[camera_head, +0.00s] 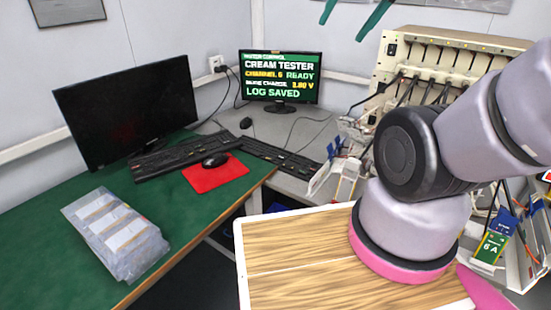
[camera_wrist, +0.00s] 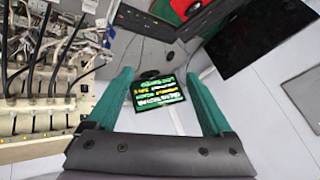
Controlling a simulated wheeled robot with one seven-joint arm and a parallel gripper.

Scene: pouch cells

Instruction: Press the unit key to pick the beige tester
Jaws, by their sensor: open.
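The beige tester (camera_head: 445,55) stands at the back right with a row of slots and black cables; its edge and cables also show at the left of the wrist view (camera_wrist: 60,100). A small monitor (camera_head: 281,77) reads "CREAM TESTER", "CHANNEL 6 READY", a value near 3.80 V and "LOG SAVED". A black keyboard (camera_head: 277,158) lies in front of it; I cannot make out a unit key. My gripper (camera_wrist: 158,73) is open and empty, its green fingers spread with the monitor seen beyond them. In the head view only its fingers (camera_head: 350,14) show, at the top edge.
A dark large monitor (camera_head: 128,112), another keyboard (camera_head: 185,156) and a mouse (camera_head: 215,160) on a red mat (camera_head: 216,175) occupy the green desk (camera_head: 60,240). Bagged pouch cells (camera_head: 116,233) lie at its front. A wood-topped surface (camera_head: 300,275) is nearest, partly behind my arm.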

